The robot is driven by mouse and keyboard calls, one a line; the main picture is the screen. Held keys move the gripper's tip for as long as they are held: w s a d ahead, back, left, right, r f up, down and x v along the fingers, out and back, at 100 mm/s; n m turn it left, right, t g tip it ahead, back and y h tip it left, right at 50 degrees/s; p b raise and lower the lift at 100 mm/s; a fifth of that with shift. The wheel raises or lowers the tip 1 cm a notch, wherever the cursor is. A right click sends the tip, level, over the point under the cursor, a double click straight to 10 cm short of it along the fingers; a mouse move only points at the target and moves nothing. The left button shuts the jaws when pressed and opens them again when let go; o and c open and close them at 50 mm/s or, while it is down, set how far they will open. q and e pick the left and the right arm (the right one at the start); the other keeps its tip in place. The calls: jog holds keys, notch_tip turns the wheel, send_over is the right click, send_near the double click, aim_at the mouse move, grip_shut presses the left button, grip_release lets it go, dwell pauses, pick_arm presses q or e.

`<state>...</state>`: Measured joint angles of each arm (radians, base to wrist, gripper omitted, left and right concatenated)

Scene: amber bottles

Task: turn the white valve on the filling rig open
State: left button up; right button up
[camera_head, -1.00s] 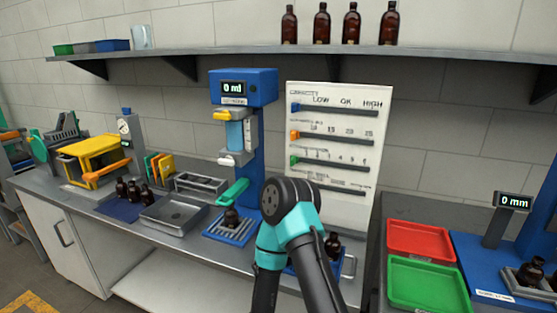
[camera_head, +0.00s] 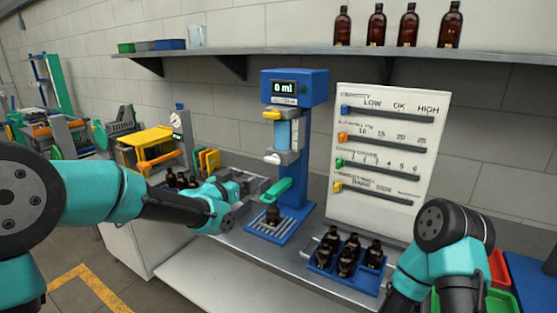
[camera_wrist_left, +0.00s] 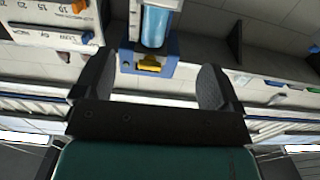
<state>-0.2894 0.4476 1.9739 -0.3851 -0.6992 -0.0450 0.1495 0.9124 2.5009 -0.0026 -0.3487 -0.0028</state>
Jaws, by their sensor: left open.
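The blue filling rig (camera_head: 303,150) stands on the bench against the wall, with a "0 ml" display, a yellow lever and a light blue cylinder. Its white valve (camera_head: 282,157) sits just below the cylinder, above a green lever (camera_head: 276,190). My right gripper is outside the view.
A blue rack (camera_head: 368,284) of several amber bottles stands right of the rig, near my right arm. A white slider board (camera_head: 385,215) stands behind it. My left arm hides part of the bench's left side. Bottles line the shelf (camera_head: 300,54) above.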

aim_at(271, 160)
pick_arm(q)
jog(key=x, duration=1.7)
jog(key=shift+w+d, duration=0.15)
jog(key=shift+w, duration=0.05)
jog(key=c, duration=0.9)
